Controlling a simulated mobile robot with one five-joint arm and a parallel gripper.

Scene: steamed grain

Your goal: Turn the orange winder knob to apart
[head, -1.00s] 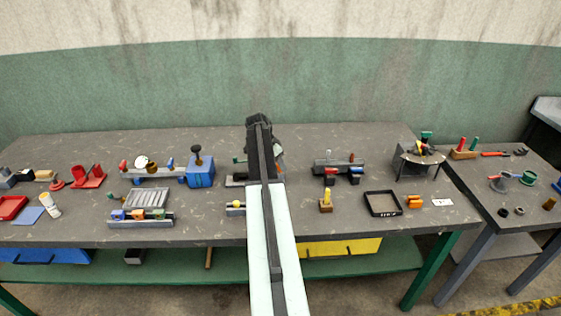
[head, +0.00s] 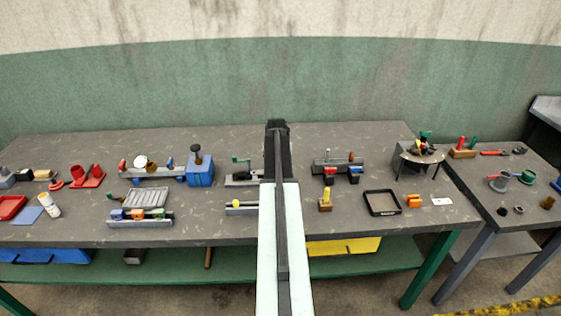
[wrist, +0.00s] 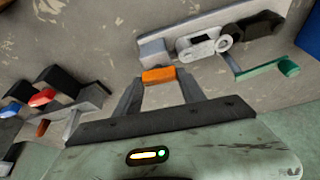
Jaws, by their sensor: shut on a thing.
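The orange winder knob (wrist: 159,75) sits between the two dark fingers of my gripper (wrist: 160,83) in the wrist view. My gripper is shut on it. The knob lies right by the end of a grey block of the winder (wrist: 155,51); I cannot tell how they join. The winder also has pale round parts and a green crank (wrist: 268,70). In the head view the grey winder (head: 243,180) with its green crank stands just left of my arm. My arm hides the knob and fingertips there.
Left of the winder stands a blue box (head: 200,172) with a black knob. To the right is a grey rail fixture (head: 338,167) with red and blue parts, a yellow upright piece (head: 325,200) and a black tray (head: 382,204). Bare tabletop lies behind.

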